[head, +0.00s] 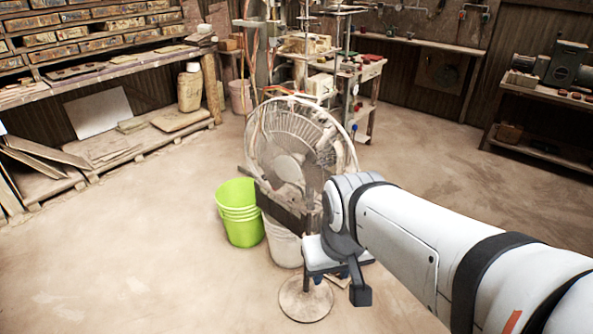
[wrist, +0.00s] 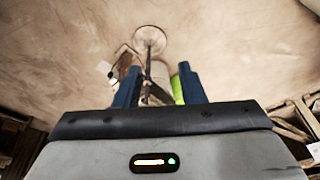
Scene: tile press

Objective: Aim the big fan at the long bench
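The big fan (head: 278,150), a round wire-caged one on a stand, is upright mid-floor in the head view. Its round foot (head: 306,300) also shows in the wrist view (wrist: 150,38). My arm covers part of the fan's right side and stand. My gripper (wrist: 158,82) points down at the stand, with its two blue fingers wide apart. The thin pole shows between the fingers, with no visible contact. A long bench (head: 115,160) with lower shelf runs along the left wall. Another bench (head: 420,42) stands at the back wall; I cannot tell which is meant.
A green bucket (head: 240,212) and a pale bucket (head: 283,243) stand close beside the fan stand. A cluttered rack (head: 365,95) is behind the fan. A machine bench (head: 545,95) stands at the right. The floor at left (head: 130,255) is clear.

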